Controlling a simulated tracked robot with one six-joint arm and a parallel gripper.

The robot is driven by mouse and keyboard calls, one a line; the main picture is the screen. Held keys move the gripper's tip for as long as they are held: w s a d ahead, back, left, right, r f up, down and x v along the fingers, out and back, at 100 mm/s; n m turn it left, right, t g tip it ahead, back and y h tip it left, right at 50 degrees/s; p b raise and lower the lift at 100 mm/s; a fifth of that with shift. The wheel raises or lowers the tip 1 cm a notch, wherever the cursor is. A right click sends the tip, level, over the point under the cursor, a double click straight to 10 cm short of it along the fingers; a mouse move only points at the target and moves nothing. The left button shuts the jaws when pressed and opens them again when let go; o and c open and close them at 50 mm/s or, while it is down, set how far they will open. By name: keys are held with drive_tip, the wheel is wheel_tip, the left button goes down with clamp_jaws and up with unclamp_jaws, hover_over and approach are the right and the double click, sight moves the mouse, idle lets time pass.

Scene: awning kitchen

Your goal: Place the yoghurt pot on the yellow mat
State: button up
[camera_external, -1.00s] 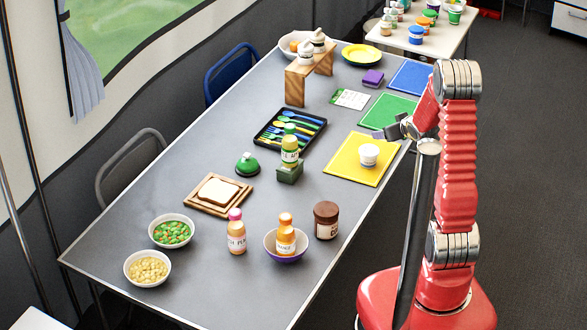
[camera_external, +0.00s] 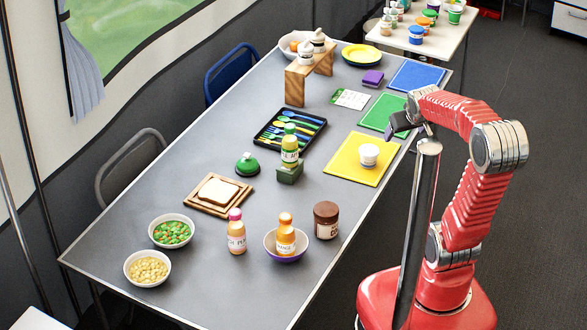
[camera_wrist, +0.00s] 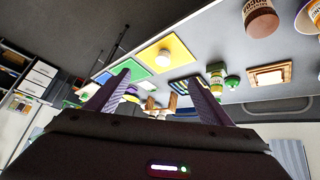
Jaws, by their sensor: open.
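The yoghurt pot (camera_external: 369,154), small and white with a pale label, stands upright on the yellow mat (camera_external: 345,173), toward the mat's right part. In the wrist view the pot (camera_wrist: 163,55) and the yellow mat (camera_wrist: 181,50) show beyond the fingers. My gripper (camera_external: 394,122) is above the green mat's near right edge, behind and to the right of the pot and apart from it. In the wrist view its two fingers (camera_wrist: 160,92) are spread wide with nothing between them.
A green mat (camera_external: 385,113) and a blue mat (camera_external: 417,75) lie behind the yellow mat. A cutlery tray (camera_external: 267,142), a bottle in a green holder (camera_external: 290,152) and a brown jar (camera_external: 326,219) stand left and in front.

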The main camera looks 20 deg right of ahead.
drive_tip(key=s+a+r+g, duration=0.1)
drive_tip(key=s+a, duration=0.1)
drive_tip(key=s, duration=0.4)
drive_tip(key=s+a+y, duration=0.1)
drive_tip(key=s+a, duration=0.2)
drive_tip(key=s, duration=0.4)
drive_tip(key=shift+a+r+g+y, duration=0.25)
drive_tip(key=shift+r+g+y, duration=0.05)
drive_tip(key=shift+r+g, duration=0.1)
